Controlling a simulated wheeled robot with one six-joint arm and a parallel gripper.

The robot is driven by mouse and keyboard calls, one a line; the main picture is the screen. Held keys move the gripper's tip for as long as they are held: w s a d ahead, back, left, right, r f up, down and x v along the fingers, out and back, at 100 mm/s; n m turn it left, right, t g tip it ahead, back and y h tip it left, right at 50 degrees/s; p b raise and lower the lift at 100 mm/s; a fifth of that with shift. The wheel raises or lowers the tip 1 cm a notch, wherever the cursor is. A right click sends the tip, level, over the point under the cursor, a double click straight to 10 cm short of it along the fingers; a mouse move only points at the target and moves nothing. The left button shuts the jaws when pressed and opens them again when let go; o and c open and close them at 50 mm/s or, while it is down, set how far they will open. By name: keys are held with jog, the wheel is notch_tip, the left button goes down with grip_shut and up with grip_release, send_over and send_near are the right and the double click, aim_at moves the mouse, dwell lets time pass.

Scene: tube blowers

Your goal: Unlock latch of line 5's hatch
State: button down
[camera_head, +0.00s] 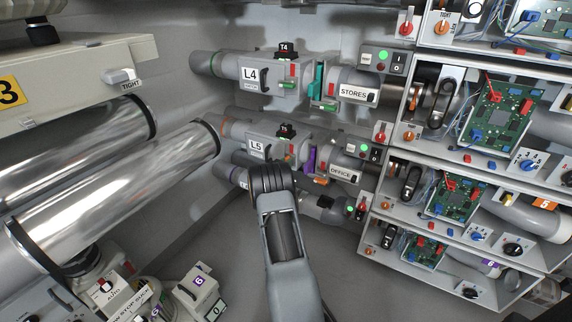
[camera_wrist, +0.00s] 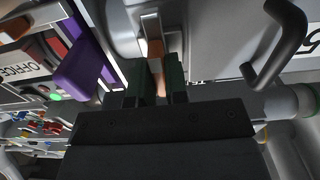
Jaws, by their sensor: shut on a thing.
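Line 5's housing, marked L5 (camera_head: 257,146), is on the back wall below the L4 unit. In the wrist view, its pale hatch face (camera_wrist: 222,42) fills the upper middle, with a dark grey bar handle (camera_wrist: 283,45) at the right. The latch (camera_wrist: 156,52), a copper-orange tab in a pale recessed plate, stands between my gripper's green-padded fingers. My gripper (camera_wrist: 157,82) is shut on this latch. In the head view, my arm's end covers the lower part of the L5 unit, and the fingers are hidden.
A purple piece (camera_head: 309,159) juts out just right of the L5 hatch; it also shows close left of my fingers in the wrist view (camera_wrist: 84,66). The OFFICE tube (camera_head: 340,173) lies beyond it. Racks with circuit boards (camera_head: 497,110) fill the right side. Large metal tubes (camera_head: 120,190) lie at left.

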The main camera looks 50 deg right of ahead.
jog(key=c, duration=1.1)
grip_release()
jog(key=shift+c, duration=0.2)
jog(key=p+v, duration=0.2)
jog(key=v, duration=1.1)
jog(key=shift+a, duration=0.4)
